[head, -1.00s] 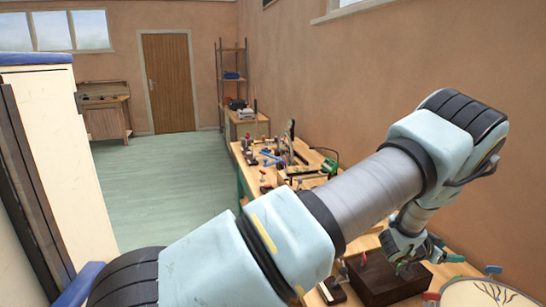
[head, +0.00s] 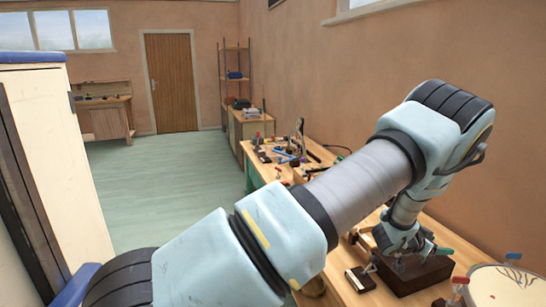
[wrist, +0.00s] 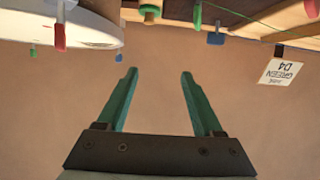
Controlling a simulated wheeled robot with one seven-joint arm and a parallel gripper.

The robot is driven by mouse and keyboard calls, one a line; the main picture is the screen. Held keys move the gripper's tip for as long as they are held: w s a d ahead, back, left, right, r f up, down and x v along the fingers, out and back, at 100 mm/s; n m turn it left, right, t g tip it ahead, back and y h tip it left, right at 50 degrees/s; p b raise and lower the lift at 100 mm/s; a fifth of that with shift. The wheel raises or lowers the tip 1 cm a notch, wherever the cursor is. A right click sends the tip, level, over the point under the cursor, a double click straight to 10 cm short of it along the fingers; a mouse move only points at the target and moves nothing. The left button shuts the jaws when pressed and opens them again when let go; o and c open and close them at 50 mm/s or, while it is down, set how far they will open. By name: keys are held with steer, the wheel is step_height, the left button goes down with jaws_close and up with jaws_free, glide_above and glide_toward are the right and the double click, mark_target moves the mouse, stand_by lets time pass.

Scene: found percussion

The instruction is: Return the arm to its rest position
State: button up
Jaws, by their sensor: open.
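My arm reaches across the head view from the lower left, over the workbench, with its elbow raised and its end bent down at the right. My gripper (wrist: 157,73) shows in the wrist view with two green fingers spread apart and nothing between them. The tan wall lies beyond the fingers. In the head view my wrist is above or beside a dark wooden box (head: 418,276); the fingers are hard to make out there, and I cannot tell whether anything touches the box.
A round pale drum (head: 508,288) with coloured pegs stands right of the box. The long workbench (head: 350,290) carries several tools farther back. A tall cream cabinet (head: 55,150) stands close at left. The green floor (head: 165,175) is open toward the door (head: 172,85).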

steer(key=w+a+r+n+t+y+b, duration=0.1)
steer(key=w+a+n+t+y, duration=0.1)
steer(key=w+a, duration=0.4)
steer(key=w+a+r+n+t+y+b, duration=0.1)
steer(key=w+a+r+n+y, duration=0.1)
steer(key=w+a, duration=0.45)
steer(key=a+r+n+y+b, duration=0.1)
steer(key=a+n+y+b, duration=0.25)
steer(key=a, duration=1.45)
steer(key=s+a+n+g+y+b, duration=0.1)
steer(key=s+a+n+y, duration=0.2)
steer(key=a, duration=0.9)
steer(key=s+a+r+n+g+y+b, duration=0.1)
steer(key=s+a+n+g+y+b, duration=0.1)
steer(key=s+a, duration=1.2)
steer(key=s+n+g+b, duration=0.1)
steer(key=s+g, duration=0.1)
steer(key=s, duration=0.1)
steer(key=shift+s+a+r, duration=0.15)
steer(key=shift+a+r, duration=0.15)
